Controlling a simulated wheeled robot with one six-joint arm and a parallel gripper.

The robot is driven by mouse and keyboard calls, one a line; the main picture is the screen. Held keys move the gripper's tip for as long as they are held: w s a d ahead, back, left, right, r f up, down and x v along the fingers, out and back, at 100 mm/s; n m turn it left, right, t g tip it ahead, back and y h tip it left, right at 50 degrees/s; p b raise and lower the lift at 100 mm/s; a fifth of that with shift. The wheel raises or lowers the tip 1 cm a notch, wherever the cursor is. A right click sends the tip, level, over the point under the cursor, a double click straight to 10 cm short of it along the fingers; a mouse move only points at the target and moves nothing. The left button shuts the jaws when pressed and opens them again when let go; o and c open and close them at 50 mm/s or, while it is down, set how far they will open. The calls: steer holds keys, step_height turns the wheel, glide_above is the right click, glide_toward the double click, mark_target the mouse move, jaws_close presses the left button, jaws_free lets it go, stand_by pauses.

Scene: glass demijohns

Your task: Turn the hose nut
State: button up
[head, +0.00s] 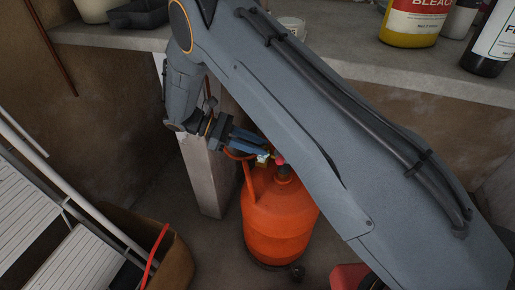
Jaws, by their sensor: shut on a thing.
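An orange gas bottle (280,225) stands upright on the floor below the shelf. At its top is a small valve fitting with a red part (281,160) and a pale, brass-looking hose nut (262,158). My gripper (256,147) reaches in from the left at the fitting, with its blue-grey fingers shut on the hose nut. The nut is small and partly hidden by the fingers. An orange hose (238,156) curves below the gripper, beside the bottle's collar. My arm crosses the view and hides what lies right of the fitting.
A pale post (207,175) stands close left of the bottle. A shelf (120,36) above holds bottles, including a yellow one labelled bleach (411,22). A brown bin (168,262) and a white folding ladder (75,255) are at lower left. A red object (350,277) lies at lower right.

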steer(key=shift+w+m+g, duration=0.1)
steer(key=shift+m+g, duration=0.2)
steer(key=shift+g, duration=0.1)
steer(key=o, duration=0.8)
step_height(320, 180, up, 10)
stand_by(0.4)
